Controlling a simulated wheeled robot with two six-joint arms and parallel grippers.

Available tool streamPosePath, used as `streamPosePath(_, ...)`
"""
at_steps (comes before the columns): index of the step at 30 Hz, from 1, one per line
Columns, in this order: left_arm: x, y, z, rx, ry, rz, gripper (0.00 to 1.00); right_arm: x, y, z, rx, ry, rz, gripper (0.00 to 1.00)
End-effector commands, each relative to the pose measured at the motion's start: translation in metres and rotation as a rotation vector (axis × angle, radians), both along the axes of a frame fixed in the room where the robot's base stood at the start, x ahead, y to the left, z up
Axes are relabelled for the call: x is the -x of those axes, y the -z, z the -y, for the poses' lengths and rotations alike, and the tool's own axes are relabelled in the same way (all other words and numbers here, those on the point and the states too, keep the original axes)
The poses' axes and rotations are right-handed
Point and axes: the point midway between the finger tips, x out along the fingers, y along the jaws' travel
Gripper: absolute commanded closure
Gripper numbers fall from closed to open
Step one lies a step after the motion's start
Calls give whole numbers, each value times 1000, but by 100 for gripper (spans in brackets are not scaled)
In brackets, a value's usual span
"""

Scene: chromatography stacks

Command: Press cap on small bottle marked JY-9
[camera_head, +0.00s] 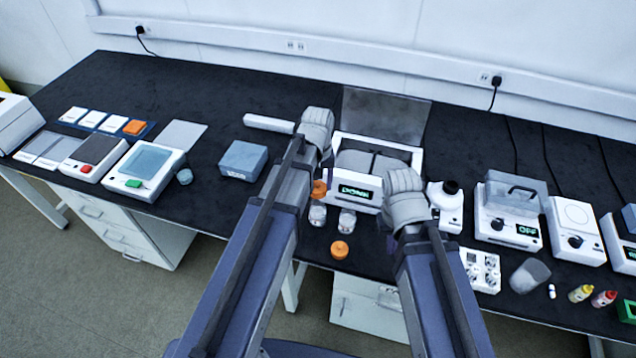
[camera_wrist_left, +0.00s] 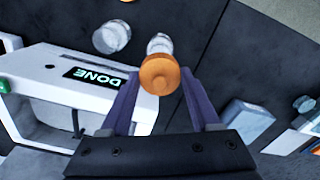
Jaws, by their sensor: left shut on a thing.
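An orange cap (camera_head: 319,188) is between the fingertips of my left gripper (camera_wrist_left: 160,88), which is shut on it; the cap also shows in the left wrist view (camera_wrist_left: 159,73). A small clear bottle (camera_head: 317,214) stands right by the held cap, seen just past it in the left wrist view (camera_wrist_left: 160,44). I cannot tell whether cap and bottle touch. A second small bottle (camera_head: 347,221) stands to its right. A second orange cap (camera_head: 340,250) lies on the bench in front. No JY-9 mark is legible. My right gripper (camera_head: 388,243) is by the white device; its jaws are mostly hidden.
A white device (camera_head: 353,193) reading DONE, with a raised lid (camera_head: 385,115), stands just behind the bottles. A blue-grey box (camera_head: 243,160) is to the left.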

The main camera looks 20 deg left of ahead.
Motion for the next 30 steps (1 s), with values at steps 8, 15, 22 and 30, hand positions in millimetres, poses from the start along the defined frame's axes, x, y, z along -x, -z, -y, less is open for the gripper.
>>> streamPosePath(8, 0, 32, 0, 0, 0, 0, 89, 0, 31, 0, 0, 0, 0, 100)
streamPosePath(15, 0, 46, 0, 0, 0, 0, 89, 0, 46, 0, 0, 0, 0, 100)
streamPosePath(22, 0, 47, 0, 0, 0, 0, 89, 0, 47, 0, 0, 0, 0, 100)
streamPosePath(30, 0, 47, 0, 0, 0, 0, 89, 0, 47, 0, 0, 0, 0, 100)
